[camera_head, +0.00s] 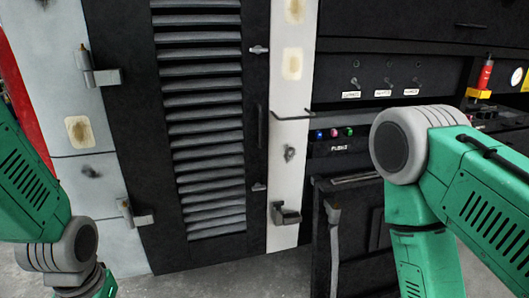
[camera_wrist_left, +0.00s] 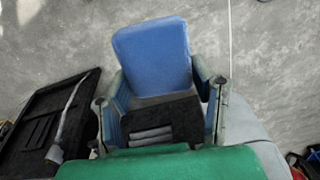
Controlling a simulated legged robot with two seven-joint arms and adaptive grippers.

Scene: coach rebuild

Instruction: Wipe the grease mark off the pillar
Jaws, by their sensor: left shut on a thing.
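The pillar (camera_head: 288,120) is a narrow off-white upright strip in the middle of the head view. Two brownish-yellow patches, an upper one (camera_head: 294,10) and a lower one (camera_head: 292,63), show on it. A small grey spot or fitting (camera_head: 289,153) is lower down; I cannot tell which of these is the grease mark. In the left wrist view my left gripper (camera_wrist_left: 160,88) is shut on a blue pad (camera_wrist_left: 152,52), held between its fingers above the floor. The left gripper is out of the head view. My right gripper is in neither view.
A black louvred door (camera_head: 205,120) stands left of the pillar, with a hinged pale panel (camera_head: 45,80) beyond. A bracket (camera_head: 286,213) juts from the pillar's base. Grey floor (camera_wrist_left: 265,60) lies below.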

